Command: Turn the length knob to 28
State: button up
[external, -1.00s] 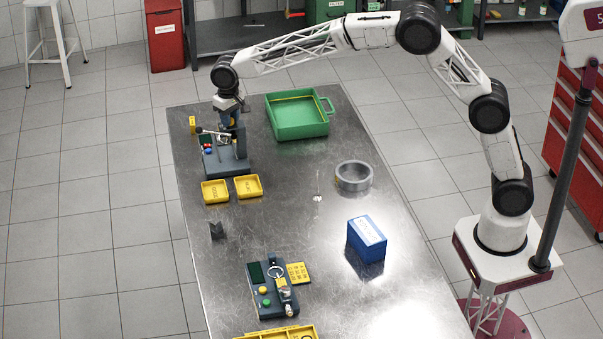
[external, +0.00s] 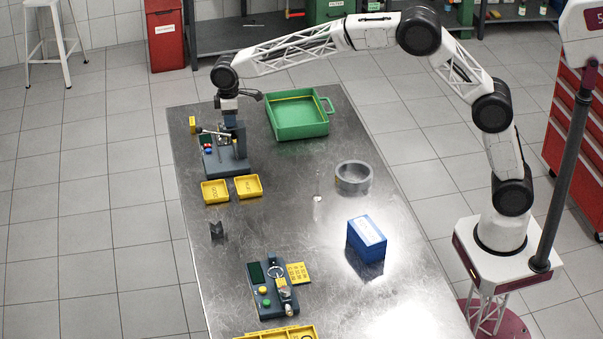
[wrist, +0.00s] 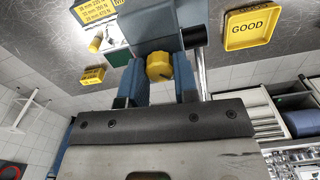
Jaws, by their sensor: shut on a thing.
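The length knob (wrist: 159,66) is yellow and shows in the wrist view, between the two blue-grey fingers of my gripper (wrist: 160,78). The fingers are shut on it from both sides. No scale or length reading is legible. In the external view my gripper (external: 229,103) is at the top of the dark grey test device (external: 227,165) at the table's far left. There the knob is hidden by my wrist and gripper. The device has a lever, and red and blue buttons low on its front.
Two yellow trays (external: 215,191) stand in front of the device; one reads GOOD in the wrist view (wrist: 253,25). A yellow label (wrist: 92,10) lists mm and N values. A green bin (external: 298,116) stands right of the device. A grey ring (external: 353,177) and blue box (external: 366,239) are farther off.

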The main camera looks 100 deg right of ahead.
jog(key=shift+n, duration=0.6)
jog(key=o, duration=0.9)
jog(key=shift+r, duration=3.9)
